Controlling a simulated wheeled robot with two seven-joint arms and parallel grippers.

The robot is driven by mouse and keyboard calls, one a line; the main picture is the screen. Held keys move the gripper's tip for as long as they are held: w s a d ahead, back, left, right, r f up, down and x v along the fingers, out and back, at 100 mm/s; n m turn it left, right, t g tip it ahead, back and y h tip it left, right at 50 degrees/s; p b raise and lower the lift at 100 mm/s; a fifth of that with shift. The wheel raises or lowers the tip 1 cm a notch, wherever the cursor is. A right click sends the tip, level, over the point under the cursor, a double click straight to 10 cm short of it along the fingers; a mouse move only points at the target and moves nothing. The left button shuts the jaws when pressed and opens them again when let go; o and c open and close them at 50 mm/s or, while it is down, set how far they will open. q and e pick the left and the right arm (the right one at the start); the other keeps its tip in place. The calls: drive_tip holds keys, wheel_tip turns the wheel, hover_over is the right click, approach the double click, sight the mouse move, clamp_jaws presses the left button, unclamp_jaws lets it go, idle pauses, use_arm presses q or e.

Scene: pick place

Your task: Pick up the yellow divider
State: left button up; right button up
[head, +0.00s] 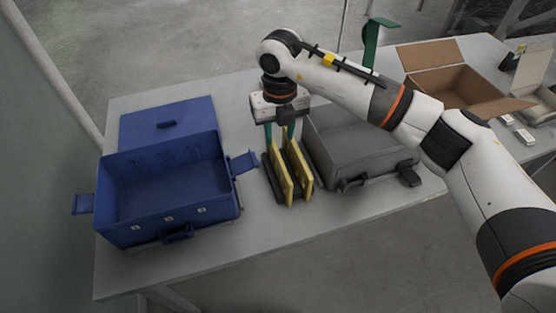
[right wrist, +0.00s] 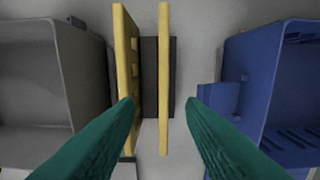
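Two yellow dividers stand upright, side by side, in a dark holder (head: 270,176) in the middle of the table. In the head view one is the left divider (head: 281,172) and the other the right divider (head: 299,165). In the right wrist view they show as two thin slabs (right wrist: 126,65) (right wrist: 164,80). My right gripper (head: 280,131) is above their far end, pointing down. In the right wrist view its green fingers (right wrist: 160,103) are apart with one slab between them; the left finger overlaps the other slab. Contact cannot be told. My left gripper is out of view.
An open blue case (head: 168,222) stands left of the dividers, its latch flap sticking out towards them. A grey case (head: 360,140) stands close on their right. A cardboard box (head: 445,83) is at the back right. The table's front (head: 270,225) is clear.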

sight(279, 153)
wheel_tip(279, 153, down, 6)
drive_tip(key=b, duration=0.3)
drive_tip(key=shift+s, duration=0.15)
drive_tip(key=f+b, duration=0.1)
drive_tip(key=f, duration=0.2)
drive_tip(key=f+b, duration=0.2)
drive_tip(key=f, duration=0.1)
drive_tip(key=shift+a, duration=0.2)
drive_tip(key=shift+r, duration=0.15)
clamp_jaws()
